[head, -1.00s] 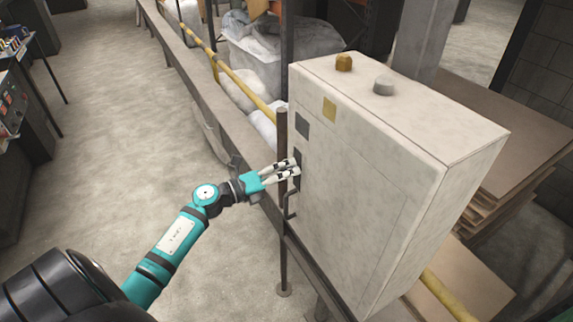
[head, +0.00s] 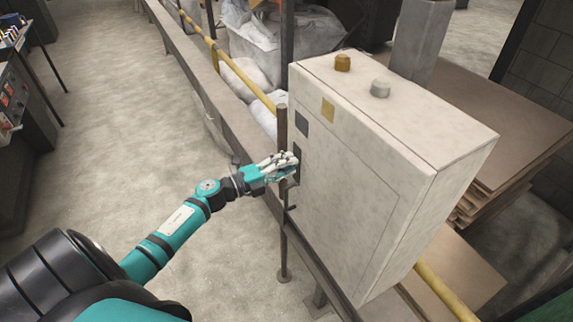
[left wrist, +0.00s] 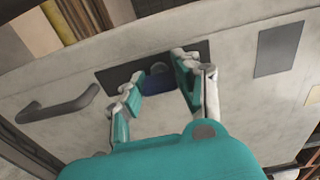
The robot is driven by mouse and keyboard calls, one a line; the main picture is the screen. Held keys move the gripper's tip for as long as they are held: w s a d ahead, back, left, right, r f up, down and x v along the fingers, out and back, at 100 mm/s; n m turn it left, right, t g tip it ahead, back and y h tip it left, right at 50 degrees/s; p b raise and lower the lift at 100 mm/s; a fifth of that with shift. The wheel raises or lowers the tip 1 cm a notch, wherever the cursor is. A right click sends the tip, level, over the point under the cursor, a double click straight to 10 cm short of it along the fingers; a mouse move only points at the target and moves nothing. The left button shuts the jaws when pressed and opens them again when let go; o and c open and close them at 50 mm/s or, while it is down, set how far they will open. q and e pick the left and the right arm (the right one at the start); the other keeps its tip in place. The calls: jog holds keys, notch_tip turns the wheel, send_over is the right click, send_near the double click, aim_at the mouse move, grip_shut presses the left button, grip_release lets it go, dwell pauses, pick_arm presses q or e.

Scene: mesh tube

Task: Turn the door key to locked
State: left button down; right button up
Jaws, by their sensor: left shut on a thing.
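The grey-white cabinet (head: 365,190) stands right of centre in the head view. My left gripper (head: 287,165) reaches its door from the left. In the left wrist view, the two fingers of my left gripper (left wrist: 160,85) lie on either side of a small blue door key (left wrist: 157,78) in front of a dark lock plate (left wrist: 112,77). The gripper is shut on the key, though the fingertip contact is partly hidden. The fingers largely cover the plate in the head view. The key's exact angle is hard to tell. My right gripper is not in view.
A dark door handle (left wrist: 58,104) sits beside the lock plate. A thin upright post (head: 283,230) stands close to my gripper. A yellow rail (head: 225,62) runs behind. Grey and yellow labels mark the door. Open floor (head: 130,130) lies left.

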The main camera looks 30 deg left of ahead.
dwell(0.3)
pick_arm(q)
jog(key=c, duration=0.9)
grip_release()
jog(key=shift+s+a, duration=0.15)
jog(key=shift+s, duration=0.05)
jog(key=v, duration=1.1)
jog(key=shift+s+a, duration=0.2)
jog(key=shift+s, duration=0.05)
jog(key=shift+f, duration=0.1)
